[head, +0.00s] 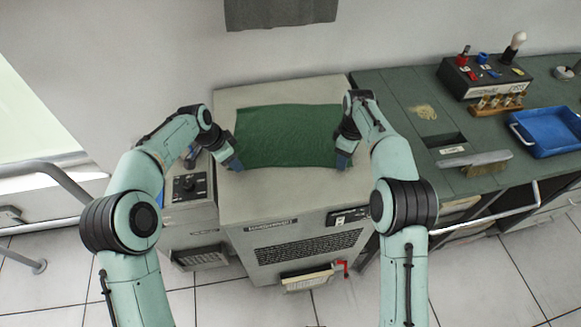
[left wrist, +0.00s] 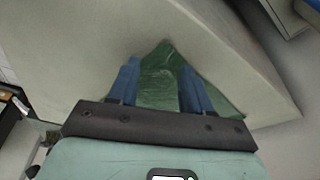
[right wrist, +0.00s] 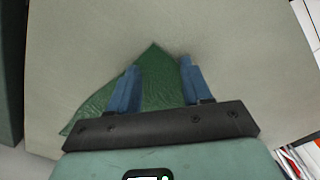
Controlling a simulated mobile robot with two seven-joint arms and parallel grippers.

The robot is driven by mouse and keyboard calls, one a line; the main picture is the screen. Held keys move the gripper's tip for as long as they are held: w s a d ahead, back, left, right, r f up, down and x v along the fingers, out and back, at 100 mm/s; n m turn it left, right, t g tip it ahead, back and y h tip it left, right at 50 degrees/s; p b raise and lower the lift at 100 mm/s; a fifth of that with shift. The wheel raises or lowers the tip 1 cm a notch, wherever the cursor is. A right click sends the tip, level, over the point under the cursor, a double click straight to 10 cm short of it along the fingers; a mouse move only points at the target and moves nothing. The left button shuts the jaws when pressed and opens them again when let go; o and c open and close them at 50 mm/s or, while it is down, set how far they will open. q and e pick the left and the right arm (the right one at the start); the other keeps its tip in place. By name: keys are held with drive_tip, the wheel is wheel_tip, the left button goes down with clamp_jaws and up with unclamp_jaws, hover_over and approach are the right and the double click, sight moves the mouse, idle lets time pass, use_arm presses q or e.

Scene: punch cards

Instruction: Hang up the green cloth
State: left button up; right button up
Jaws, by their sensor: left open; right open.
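The green cloth (head: 288,135) lies flat, spread as a rectangle on the pale top of a machine cabinet. My left gripper (head: 232,163) is at its left, near corner. In the left wrist view the cloth corner (left wrist: 158,75) shows between the open blue fingers (left wrist: 157,80). My right gripper (head: 343,160) is at the right, near corner. In the right wrist view a cloth corner (right wrist: 154,70) lies between the open fingers (right wrist: 160,80), closer to the left finger. Neither gripper holds the cloth.
A dark grey cloth (head: 280,10) hangs on the wall at the top. The cabinet top (head: 255,205) is bare in front of the green cloth. On the right, a green bench (head: 395,90) carries a blue tray (head: 550,130) and a dark box (head: 485,75).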

use_arm(q)
drive_tip(key=shift+f, duration=0.25)
use_arm(e)
drive_tip(key=shift+f, duration=0.3)
use_arm(q)
drive_tip(key=shift+s, duration=0.1)
use_arm(e)
drive_tip(key=shift+s, duration=0.1)
drive_tip(key=shift+r, duration=0.1)
use_arm(q)
drive_tip(key=shift+f, duration=0.2)
drive_tip(key=shift+c, duration=0.2)
use_arm(e)
drive_tip(key=shift+c, duration=0.2)
use_arm(q)
clamp_jaws()
use_arm(e)
clamp_jaws()
use_arm(q)
drive_tip(key=shift+r, duration=0.1)
